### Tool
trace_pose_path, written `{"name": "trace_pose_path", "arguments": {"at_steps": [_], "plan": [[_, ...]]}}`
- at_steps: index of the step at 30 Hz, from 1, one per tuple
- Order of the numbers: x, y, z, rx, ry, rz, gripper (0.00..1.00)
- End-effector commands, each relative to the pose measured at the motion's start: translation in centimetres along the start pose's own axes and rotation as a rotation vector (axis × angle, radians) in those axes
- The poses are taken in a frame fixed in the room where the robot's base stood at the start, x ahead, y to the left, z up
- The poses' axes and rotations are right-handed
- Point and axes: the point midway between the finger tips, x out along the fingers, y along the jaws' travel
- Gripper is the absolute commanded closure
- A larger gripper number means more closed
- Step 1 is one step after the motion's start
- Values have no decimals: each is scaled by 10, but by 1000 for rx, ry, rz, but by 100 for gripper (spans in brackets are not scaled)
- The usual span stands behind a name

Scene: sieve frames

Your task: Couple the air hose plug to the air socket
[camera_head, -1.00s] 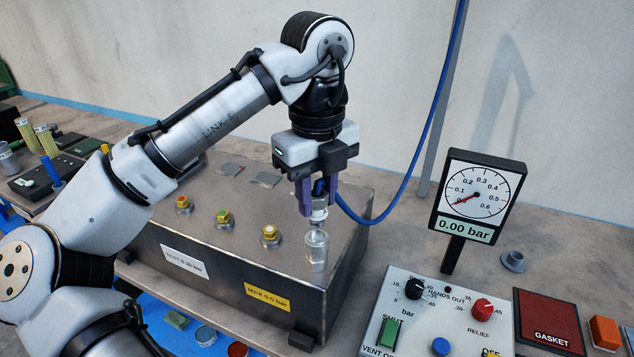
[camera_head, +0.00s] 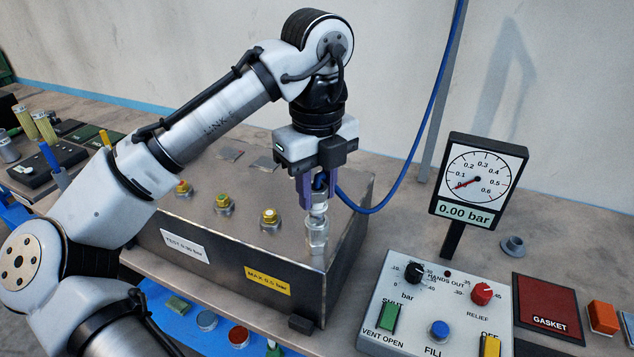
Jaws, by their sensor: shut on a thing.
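My gripper (camera_head: 319,197) points down over the right part of the metal box (camera_head: 345,225). Its purple fingers are shut on the air hose plug (camera_head: 317,208), a silver fitting that hangs upright below them. The blue air hose (camera_head: 383,206) runs from the plug to the right and up. Straight below the plug is the air socket (camera_head: 317,241), an upright silver fitting on the box top. The plug's lower end meets the socket's top in the picture. I cannot tell how deep it sits, or whether it is locked.
Several brass fittings (camera_head: 269,216) stand on the box to the left. A gauge (camera_head: 480,178) reading 0.00 bar stands at the right, behind a control panel (camera_head: 405,325) with knobs and buttons. A red gasket case (camera_head: 548,305) lies farther right. A grey post rises behind the hose.

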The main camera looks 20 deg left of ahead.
Motion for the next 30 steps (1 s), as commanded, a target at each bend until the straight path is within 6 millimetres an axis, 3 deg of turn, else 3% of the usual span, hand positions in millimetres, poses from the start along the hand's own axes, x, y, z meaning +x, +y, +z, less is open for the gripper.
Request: {"name": "trace_pose_path", "arguments": {"at_steps": [30], "plan": [[26,0,0,1,0,1,99]]}}
